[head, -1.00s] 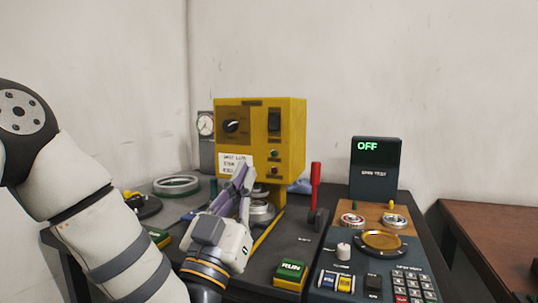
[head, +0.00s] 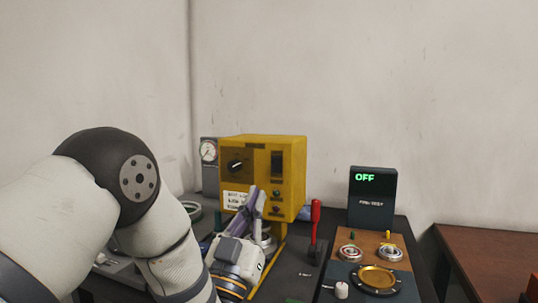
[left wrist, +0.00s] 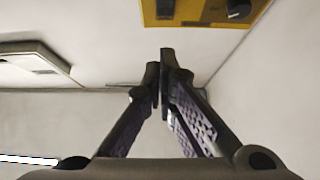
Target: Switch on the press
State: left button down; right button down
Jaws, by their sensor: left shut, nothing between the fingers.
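The press's yellow control box (head: 292,185) stands at the back of the bench in the head view. Its front carries a black rotary knob (head: 236,166), a dark rocker switch (head: 277,163) and small green (head: 277,195) and red (head: 277,207) lamps or buttons. My left gripper (head: 256,192) is shut and empty. Its fingers point up in front of the box's lower front, beside the white label (head: 234,199); contact cannot be told. In the left wrist view the shut fingertips (left wrist: 161,70) lie below the box (left wrist: 205,12) and its knob (left wrist: 238,9). My right gripper is out of view.
A red-handled lever (head: 315,228) stands right of the box. A dark tester display (head: 372,195) reads OFF, behind bearing rings (head: 350,253) and a brass dish (head: 379,279). A pressure gauge (head: 208,151) is behind left. A brown table (head: 485,260) is at right.

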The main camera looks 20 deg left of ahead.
pick_arm(q)
send_near(278, 157)
notch_tip(278, 157, up, 3)
jog(key=s, duration=0.1)
jog(key=w, duration=0.4)
jog(key=shift+w+f+b, duration=0.1)
jog(key=shift+w+b, duration=0.25)
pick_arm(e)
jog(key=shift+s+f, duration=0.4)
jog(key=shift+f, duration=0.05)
